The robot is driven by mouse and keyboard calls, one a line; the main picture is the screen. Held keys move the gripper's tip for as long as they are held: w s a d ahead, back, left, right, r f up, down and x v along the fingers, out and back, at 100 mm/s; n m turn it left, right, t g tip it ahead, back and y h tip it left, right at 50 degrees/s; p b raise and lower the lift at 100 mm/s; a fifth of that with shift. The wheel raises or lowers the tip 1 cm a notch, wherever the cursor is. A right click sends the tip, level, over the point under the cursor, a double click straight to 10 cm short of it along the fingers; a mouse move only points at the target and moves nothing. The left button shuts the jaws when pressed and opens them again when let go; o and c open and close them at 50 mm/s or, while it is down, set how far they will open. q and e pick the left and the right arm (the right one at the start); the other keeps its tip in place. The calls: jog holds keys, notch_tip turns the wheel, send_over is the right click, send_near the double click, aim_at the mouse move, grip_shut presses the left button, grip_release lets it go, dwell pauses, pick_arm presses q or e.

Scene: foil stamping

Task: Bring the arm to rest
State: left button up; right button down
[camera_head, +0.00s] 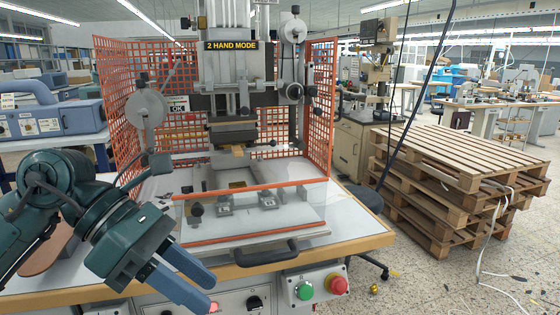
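My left arm comes in from the left, dark green. Its gripper (209,292) has two blue fingers that stand apart with nothing visible between them. It is open at the front edge of the machine table, left of the black handle (266,252). The foil stamping machine (229,75) stands behind it, with a "2 HAND MODE" sign. A small tan piece (238,150) shows under the stamping head. My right gripper is not in view.
An orange mesh guard (317,110) surrounds the machine. A green button (304,291) and a red button (338,285) sit on the front panel. Stacked wooden pallets (460,160) stand at the right, with a cable hanging beside them. Floor shows between table and pallets.

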pick_arm(q)
jog(key=d+r+n+g+h+p, duration=0.1)
jog(key=d+r+n+h+p, duration=0.15)
jog(key=d+n+h, duration=0.65)
jog(key=w+a+f+n+t+y, duration=0.3)
jog(key=w+a+f+n+t, duration=0.15)
jog(key=n+t, duration=0.7)
jog(key=w+a+f+n+t+y, duration=0.3)
jog(key=f+n+t, duration=0.45)
jog(key=n, duration=0.75)
jog(key=s+a+f+n+g+y, duration=0.2)
jog(key=s+f+n+y, duration=0.1)
jog(key=f, duration=0.5)
jog(key=s+a+f+n+g+y+p, duration=0.1)
jog(key=s+a+f+n+g+y, duration=0.1)
jog(key=s+f+n, duration=0.3)
jog(key=s+a+f+n+g+y+p, duration=0.1)
jog(key=s+f+n+y, duration=0.3)
jog(key=f, duration=0.8)
jog(key=shift+s+a+n+g, duration=0.4)
jog(key=shift+s+n+g, duration=0.2)
jog(key=shift+s, duration=0.25)
